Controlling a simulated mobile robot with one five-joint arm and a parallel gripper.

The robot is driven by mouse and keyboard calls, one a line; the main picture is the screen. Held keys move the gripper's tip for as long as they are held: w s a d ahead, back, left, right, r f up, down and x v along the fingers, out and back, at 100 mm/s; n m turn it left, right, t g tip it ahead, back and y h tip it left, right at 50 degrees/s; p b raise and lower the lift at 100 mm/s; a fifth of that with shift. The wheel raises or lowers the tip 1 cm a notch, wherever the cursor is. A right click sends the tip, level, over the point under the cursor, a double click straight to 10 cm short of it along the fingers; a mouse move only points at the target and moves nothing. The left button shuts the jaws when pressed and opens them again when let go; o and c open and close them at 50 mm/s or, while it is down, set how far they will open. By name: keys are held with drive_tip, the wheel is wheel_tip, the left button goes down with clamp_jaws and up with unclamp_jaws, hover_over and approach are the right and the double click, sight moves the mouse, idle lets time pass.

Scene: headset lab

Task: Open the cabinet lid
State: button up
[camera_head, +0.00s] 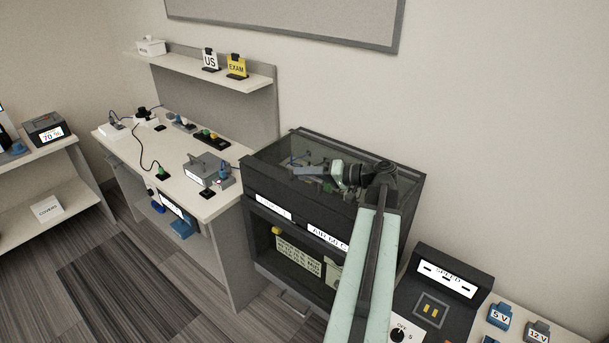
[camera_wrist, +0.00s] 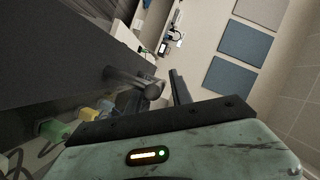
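The cabinet (camera_head: 410,188) is a dark box with a glassy top, standing right of the white desk. Its lid (camera_head: 268,158) looks like a dark-framed, see-through panel lying flat on top, with no gap that I can make out. My gripper (camera_head: 300,168) is over the left-middle part of the lid, and my arm crosses the cabinet's right side. I cannot tell whether it touches the lid. In the wrist view, a dark finger (camera_wrist: 179,87) points away beside a grey rounded bar (camera_wrist: 135,82) that I cannot identify. Finger spacing is unclear.
The desk (camera_head: 178,157) at left holds a grey box (camera_head: 200,168), cables and switches. A shelf (camera_head: 210,72) with signs hangs above it. A speed console (camera_head: 440,290) stands close on the right. Carpet floor (camera_head: 130,280) is clear at lower left.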

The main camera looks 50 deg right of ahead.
clamp_jaws()
idle(1.2)
